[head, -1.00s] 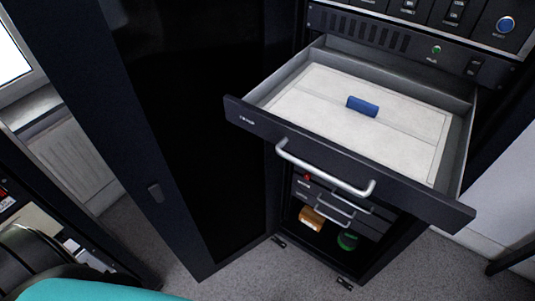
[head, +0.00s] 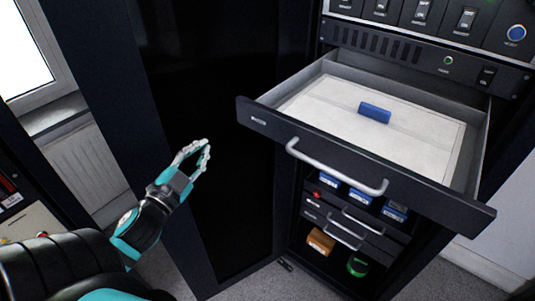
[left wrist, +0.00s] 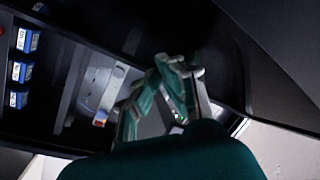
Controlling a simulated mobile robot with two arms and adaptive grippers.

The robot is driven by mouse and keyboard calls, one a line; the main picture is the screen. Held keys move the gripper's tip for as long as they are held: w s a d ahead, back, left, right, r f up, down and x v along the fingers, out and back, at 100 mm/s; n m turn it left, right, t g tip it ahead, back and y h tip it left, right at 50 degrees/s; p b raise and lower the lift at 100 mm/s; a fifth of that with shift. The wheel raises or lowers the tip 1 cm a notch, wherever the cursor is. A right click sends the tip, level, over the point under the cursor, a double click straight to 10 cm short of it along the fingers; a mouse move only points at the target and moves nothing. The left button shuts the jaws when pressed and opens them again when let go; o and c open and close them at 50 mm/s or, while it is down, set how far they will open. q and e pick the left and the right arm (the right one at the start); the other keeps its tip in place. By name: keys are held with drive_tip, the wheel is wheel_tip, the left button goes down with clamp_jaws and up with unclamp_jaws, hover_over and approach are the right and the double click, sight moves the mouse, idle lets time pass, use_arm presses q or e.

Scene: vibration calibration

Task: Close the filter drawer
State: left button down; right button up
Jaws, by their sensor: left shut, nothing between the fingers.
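The filter drawer (head: 262,121) is pulled far out of the dark cabinet in the head view. It has a silver bar handle (head: 335,170) on its front. A white filter panel (head: 420,143) with a blue grip (head: 375,112) lies inside it. My left gripper (head: 206,145) is shut and empty, left of the drawer front and apart from it, in front of the open cabinet door. Its fingers also show in the left wrist view (left wrist: 178,68). My right gripper is not in view.
The open dark cabinet door (head: 225,60) stands left of the drawer. Below the drawer are smaller drawers with handles (head: 345,232), blue-labelled boxes (head: 362,197), an orange box (head: 321,240) and a green roll (head: 357,265). A switch panel (head: 440,15) is above.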

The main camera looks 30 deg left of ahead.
use_arm(q)
drive_tip(key=s+d+r+m+g+h, duration=0.45)
drive_tip(key=m+h, duration=0.35)
drive_tip(key=m, duration=0.3)
drive_tip(key=s+d+r+m+g+h, duration=0.3)
drive_tip(key=s+d+r+m+h, duration=0.15)
drive_tip(key=m+h, duration=0.5)
drive_tip(key=w+a+p+x, duration=0.1)
drive_tip(key=p+x, duration=0.4)
drive_tip(key=x, duration=0.7)
drive_tip(key=shift+w+f+m+y, duration=0.35)
drive_tip(key=shift+w+f, duration=0.2)
drive_tip(key=shift+f, duration=0.2)
